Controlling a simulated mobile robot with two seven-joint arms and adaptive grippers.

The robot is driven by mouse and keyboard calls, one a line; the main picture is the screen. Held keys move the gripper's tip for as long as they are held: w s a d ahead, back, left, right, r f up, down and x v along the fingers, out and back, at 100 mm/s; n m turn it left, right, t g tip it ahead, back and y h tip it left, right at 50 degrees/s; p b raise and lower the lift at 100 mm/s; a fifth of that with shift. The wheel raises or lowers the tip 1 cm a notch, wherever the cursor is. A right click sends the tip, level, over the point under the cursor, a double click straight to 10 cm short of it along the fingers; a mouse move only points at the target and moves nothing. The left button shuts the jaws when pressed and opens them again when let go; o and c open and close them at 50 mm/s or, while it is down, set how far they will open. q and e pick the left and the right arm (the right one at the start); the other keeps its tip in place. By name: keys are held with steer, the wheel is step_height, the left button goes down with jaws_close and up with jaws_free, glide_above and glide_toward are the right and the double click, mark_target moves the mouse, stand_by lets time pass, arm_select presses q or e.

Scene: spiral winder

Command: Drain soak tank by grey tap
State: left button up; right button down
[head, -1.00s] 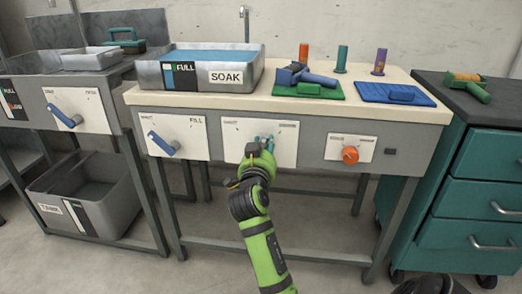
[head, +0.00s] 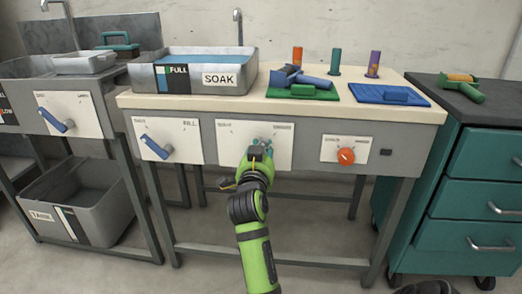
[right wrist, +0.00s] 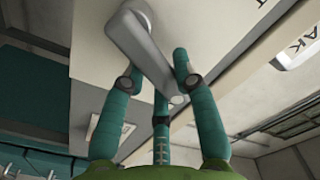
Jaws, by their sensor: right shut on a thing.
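The soak tank (head: 240,93) is a grey metal basin labelled SOAK on the bench, filled with blue water; its gauge (head: 172,79) reads FULL. My right gripper (head: 262,146) is at the middle white panel (head: 228,145) on the bench front. In the right wrist view, its teal fingers (right wrist: 160,92) are shut around the grey tap (right wrist: 143,38), a smooth lever on a round hub. In the head view the grey tap is mostly hidden by the gripper. My left gripper is not in view.
A blue lever (head: 155,147) marked FILL is left of the middle panel, and an orange knob (head: 346,156) is right of it. A grey bin (head: 95,195) stands low at left. A teal drawer cabinet (head: 480,165) stands at right.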

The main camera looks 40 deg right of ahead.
mark_target(264, 107)
steer(key=c, duration=0.9)
jaws_free()
steer(key=shift+d, duration=0.1)
steer(key=shift+c, duration=0.2)
step_height(264, 107, up, 10)
steer(key=shift+r, duration=0.1)
